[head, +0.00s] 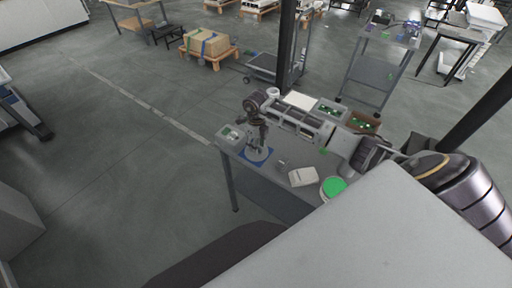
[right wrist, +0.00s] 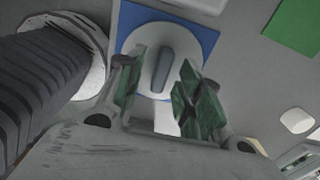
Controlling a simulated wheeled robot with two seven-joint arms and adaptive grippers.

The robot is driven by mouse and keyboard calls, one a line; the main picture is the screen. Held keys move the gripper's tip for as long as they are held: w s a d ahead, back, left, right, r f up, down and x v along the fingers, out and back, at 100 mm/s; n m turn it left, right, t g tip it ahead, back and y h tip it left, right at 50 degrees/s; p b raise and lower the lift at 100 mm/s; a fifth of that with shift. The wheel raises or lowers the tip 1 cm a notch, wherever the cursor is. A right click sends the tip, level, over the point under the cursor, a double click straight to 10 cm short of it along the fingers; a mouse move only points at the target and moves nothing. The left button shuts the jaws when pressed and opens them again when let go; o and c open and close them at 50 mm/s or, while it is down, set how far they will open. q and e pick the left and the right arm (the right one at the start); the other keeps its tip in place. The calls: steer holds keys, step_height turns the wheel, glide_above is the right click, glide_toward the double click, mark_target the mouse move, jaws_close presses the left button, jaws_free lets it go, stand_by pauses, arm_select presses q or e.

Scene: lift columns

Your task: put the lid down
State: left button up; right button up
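The lid (right wrist: 160,58) is a round, light grey disc with a raised bar handle. It appears to lie flat on a blue square mat (right wrist: 205,38). In the head view, the lid (head: 258,155) and the blue mat (head: 248,160) are at the near left part of the grey table. My right gripper (head: 257,142) is right above the lid, pointing down, and partly hides it. In the right wrist view, its green-padded fingers (right wrist: 160,75) are apart on either side of the handle, with gaps showing. My left gripper is not in view.
The table holds a white box (head: 302,177), a round container with a green top (head: 333,187), a small tray (head: 231,133) at the left corner and bins with green items (head: 330,108) at the back. A dark post (head: 288,45) stands behind the table.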

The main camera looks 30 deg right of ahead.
step_height(320, 180, up, 10)
steer(key=shift+r+b, duration=0.15)
steer(key=shift+b, duration=0.3)
stand_by(0.7)
